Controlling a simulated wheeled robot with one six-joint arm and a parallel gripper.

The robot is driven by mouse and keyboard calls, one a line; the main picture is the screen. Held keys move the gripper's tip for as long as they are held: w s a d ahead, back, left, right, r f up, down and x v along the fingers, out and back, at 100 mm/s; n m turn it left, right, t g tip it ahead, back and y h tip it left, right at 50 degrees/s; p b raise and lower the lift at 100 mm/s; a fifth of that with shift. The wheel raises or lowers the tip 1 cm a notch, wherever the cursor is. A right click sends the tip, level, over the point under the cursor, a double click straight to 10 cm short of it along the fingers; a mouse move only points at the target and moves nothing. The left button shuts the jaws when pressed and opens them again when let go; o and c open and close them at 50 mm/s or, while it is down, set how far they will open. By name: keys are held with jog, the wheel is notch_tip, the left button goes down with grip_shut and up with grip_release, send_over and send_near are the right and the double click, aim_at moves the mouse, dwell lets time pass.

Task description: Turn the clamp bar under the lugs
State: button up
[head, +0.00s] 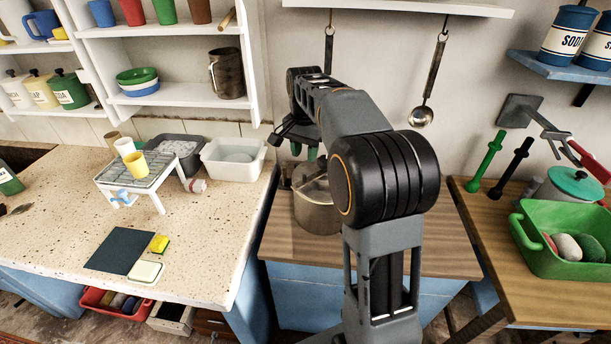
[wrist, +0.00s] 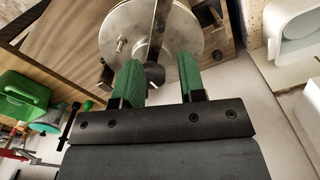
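A metal pot (head: 318,214) with a round lid stands on the wooden worktop, partly hidden by my arm. In the wrist view its pale metal lid (wrist: 188,40) shows at the top, with a dark clamp bar (wrist: 158,30) running across it. A dark rounded knob (wrist: 154,74) sits at the bar's near end. My gripper (wrist: 160,72) has two green fingers, apart, with the knob between their tips. I cannot tell whether either finger touches it. The lugs cannot be made out clearly.
A green tub (head: 570,250) and a pot with a teal lid (head: 574,185) stand on the right bench. The speckled counter (head: 200,245) at left holds a rack (head: 150,172) and a white basin (head: 233,160). A ladle (head: 428,95) hangs behind my arm.

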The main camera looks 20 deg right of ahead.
notch_tip(320, 180, down, 8)
jog(key=shift+f, duration=0.1)
dwell(0.4)
jog(key=shift+c, duration=0.4)
grip_shut()
jog(key=shift+d, duration=0.15)
